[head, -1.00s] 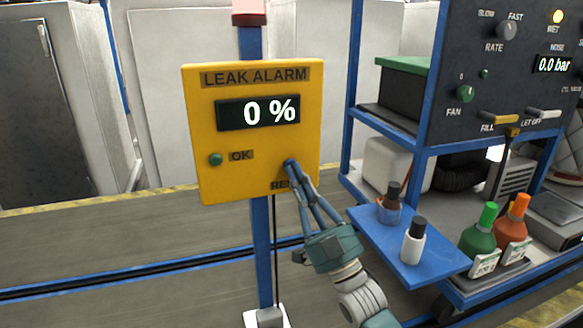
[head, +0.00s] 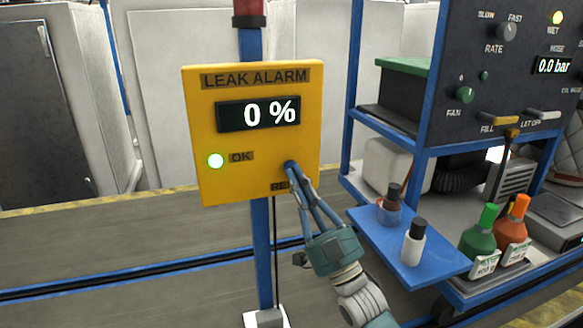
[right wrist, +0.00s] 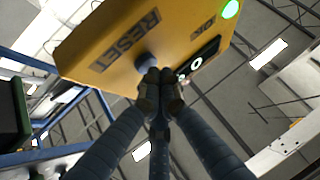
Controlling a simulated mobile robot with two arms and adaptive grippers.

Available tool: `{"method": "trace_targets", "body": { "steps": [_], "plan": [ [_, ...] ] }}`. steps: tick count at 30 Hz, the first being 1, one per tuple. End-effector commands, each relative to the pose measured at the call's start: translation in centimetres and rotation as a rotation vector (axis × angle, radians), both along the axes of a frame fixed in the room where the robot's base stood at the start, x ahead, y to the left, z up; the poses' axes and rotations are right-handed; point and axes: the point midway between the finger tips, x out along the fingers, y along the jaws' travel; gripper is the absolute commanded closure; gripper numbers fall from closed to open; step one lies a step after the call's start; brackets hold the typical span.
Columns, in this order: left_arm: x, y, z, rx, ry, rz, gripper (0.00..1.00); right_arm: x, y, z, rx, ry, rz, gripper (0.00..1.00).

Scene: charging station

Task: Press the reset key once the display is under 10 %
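The yellow leak alarm box (head: 212,125) stands on a blue post, and its display (head: 258,113) reads 0 %. The green OK lamp (head: 216,160) on it is lit; it also glows in the right wrist view (right wrist: 231,9). My right gripper (head: 291,166) has its fingertips together at the lower right of the box. In the right wrist view the fingertips (right wrist: 160,80) are at the blue round reset key (right wrist: 146,63), beside the RESET label (right wrist: 124,40). They appear to touch the key and partly hide it. My left gripper is not in view.
A blue rack with a control panel (head: 480,70) stands at the right. Its blue shelf (head: 400,262) holds small bottles, with a green bottle (head: 480,232) and an orange bottle (head: 513,225) beside it. A red lamp (head: 248,10) tops the post.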

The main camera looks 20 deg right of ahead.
Motion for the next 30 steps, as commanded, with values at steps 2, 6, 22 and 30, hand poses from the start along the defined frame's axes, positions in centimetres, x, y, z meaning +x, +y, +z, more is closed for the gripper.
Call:
{"method": "trace_targets", "body": {
  "steps": [2,6,22,30],
  "plan": [
    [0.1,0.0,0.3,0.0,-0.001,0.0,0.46,-0.5,0.0,0.2,0.0,-0.001,0.0,1.0],
    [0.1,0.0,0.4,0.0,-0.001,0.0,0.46,-0.8,0.0,0.1,0.0,-0.001,-0.001,1.0],
    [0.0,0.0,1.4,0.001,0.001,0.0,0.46,-3.3,-0.1,0.2,0.0,-0.001,0.0,1.0],
    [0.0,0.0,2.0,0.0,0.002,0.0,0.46,-5.6,-0.2,0.1,-0.001,-0.001,0.0,1.0]
  ]
}}
